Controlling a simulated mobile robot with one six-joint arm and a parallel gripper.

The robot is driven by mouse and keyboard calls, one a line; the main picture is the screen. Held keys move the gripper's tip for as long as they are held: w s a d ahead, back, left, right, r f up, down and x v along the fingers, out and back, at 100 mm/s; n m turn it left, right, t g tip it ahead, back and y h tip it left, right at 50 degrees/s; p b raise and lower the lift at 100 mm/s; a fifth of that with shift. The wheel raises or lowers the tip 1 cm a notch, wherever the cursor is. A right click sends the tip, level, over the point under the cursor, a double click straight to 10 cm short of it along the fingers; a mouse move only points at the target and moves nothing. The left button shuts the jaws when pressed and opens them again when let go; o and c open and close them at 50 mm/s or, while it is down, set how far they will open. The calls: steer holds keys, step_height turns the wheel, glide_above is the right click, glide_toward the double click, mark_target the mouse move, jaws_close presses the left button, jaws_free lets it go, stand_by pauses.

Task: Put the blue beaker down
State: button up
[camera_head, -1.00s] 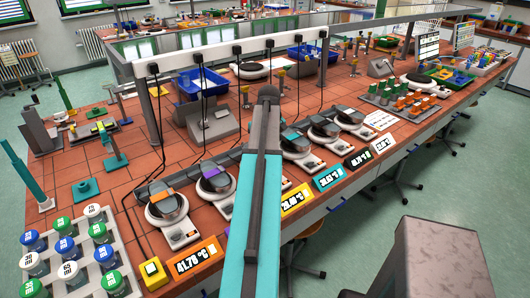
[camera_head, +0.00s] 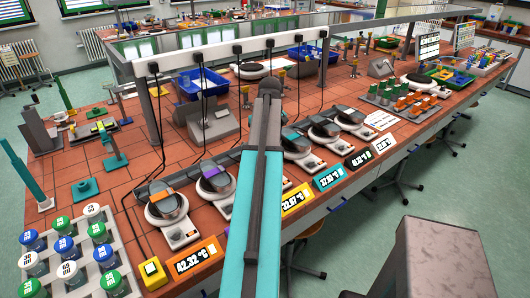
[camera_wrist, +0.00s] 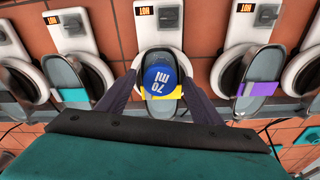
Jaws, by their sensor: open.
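The blue beaker (camera_wrist: 161,77), with a blue lid marked 70 ml, shows in the wrist view. It stands on the middle hotplate (camera_wrist: 158,22), which has a yellow marker (camera_wrist: 168,93). My gripper (camera_wrist: 160,84) is open, with one dark finger on each side of the beaker. In the head view my arm hides the beaker and this hotplate.
Hotplates with a teal marker (camera_wrist: 73,94) and a purple marker (camera_wrist: 259,88) flank it closely; both show HOT labels. In the head view a rack (camera_head: 109,231) of lidded beakers stands at the front left. A metal frame (camera_head: 190,57) spans the bench.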

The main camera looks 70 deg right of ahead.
step_height(320, 180, up, 10)
steer(key=b, duration=0.2)
steer(key=shift+s+a+f, duration=0.2)
steer(key=shift+s+a, duration=0.2)
stand_by(0.9)
